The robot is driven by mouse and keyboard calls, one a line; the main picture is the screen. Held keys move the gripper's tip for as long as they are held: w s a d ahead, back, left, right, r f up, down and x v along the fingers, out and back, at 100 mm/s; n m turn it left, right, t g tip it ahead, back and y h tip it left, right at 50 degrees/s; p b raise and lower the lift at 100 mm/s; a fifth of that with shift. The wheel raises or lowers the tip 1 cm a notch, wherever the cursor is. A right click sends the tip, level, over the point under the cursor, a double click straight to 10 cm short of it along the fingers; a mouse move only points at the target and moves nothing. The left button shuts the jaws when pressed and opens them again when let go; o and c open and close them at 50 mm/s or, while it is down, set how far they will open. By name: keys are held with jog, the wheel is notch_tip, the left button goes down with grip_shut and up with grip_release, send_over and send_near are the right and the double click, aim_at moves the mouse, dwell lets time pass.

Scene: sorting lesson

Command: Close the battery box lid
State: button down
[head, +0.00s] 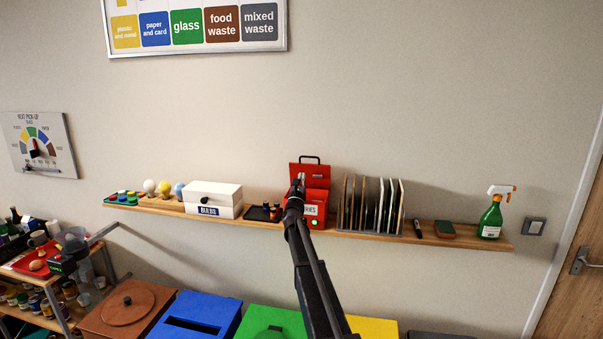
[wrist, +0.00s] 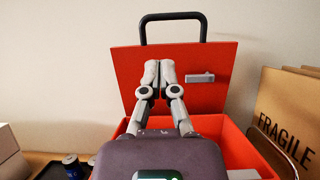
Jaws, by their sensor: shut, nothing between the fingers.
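The red battery box (head: 318,209) stands on the wall shelf, with white lettering on its front partly hidden by my arm. Its red lid (head: 311,174) is raised upright at the back, with a dark handle on top. In the wrist view the open lid (wrist: 215,62) fills the middle, with a small grey latch on its inner face, and the box's rim (wrist: 238,150) shows below. My gripper (head: 299,178) is shut and empty. In the wrist view the fingertips (wrist: 159,64) are in front of the lid's inner face; I cannot tell whether they touch it.
A small dark tray (head: 259,213) with batteries and a white bulbs box (head: 214,199) stand left of the battery box. A rack of upright panels (head: 371,204) stands close on its right. A green spray bottle (head: 491,220) is farther right. Coloured bins stand below.

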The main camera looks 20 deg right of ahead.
aim_at(310, 172)
jog(key=shift+p+x, duration=2.2)
jog(key=shift+x, duration=2.55)
jog(key=shift+d, duration=0.1)
jog(key=shift+s+a+f, duration=0.1)
jog(key=shift+a, duration=0.3)
jog(key=shift+d, duration=0.2)
jog(key=shift+s, duration=0.15)
jog(key=shift+s, duration=0.1)
